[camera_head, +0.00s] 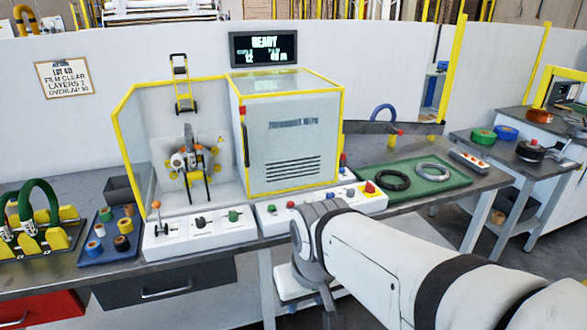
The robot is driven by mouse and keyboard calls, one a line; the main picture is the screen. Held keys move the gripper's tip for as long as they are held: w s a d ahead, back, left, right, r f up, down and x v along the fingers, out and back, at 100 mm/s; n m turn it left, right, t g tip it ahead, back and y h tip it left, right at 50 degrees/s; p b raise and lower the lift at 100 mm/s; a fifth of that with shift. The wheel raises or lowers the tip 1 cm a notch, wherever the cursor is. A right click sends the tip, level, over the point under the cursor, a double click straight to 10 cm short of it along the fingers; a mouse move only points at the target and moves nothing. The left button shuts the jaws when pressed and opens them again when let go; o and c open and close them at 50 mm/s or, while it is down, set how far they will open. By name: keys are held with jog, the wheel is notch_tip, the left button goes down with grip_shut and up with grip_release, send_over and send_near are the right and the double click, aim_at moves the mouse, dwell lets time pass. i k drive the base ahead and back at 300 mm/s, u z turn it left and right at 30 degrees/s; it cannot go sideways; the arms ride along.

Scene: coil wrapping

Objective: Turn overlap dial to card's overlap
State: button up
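The card (64,78) hangs on the white wall at the left; its print names film clear, layers and overlap, with the overlap figure too small to read surely. A left control panel (170,246) carries a lever, a black dial (200,222) and a green knob (234,215). A right control panel (272,224) carries several small knobs and a red button (370,187). I cannot tell which control is the overlap dial. My gripper (328,306) is low in front of the bench edge, below the right panel, apart from the dials. Its fingers are mostly hidden by my wrist.
The wrapping machine (290,140) stands behind the panels, its display (264,49) reading READY. A green mat (440,192) with coils lies at the right. A blue tray (85,258) of rolls sits at the left. My arm blocks part of the bench front.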

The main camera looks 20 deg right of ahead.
aim_at(350, 192)
jog(key=k, duration=1.2)
jog(key=z, duration=0.4)
jog(key=i, duration=1)
jog(key=z, duration=0.4)
jog(key=i, duration=1.15)
jog(key=u, duration=0.2)
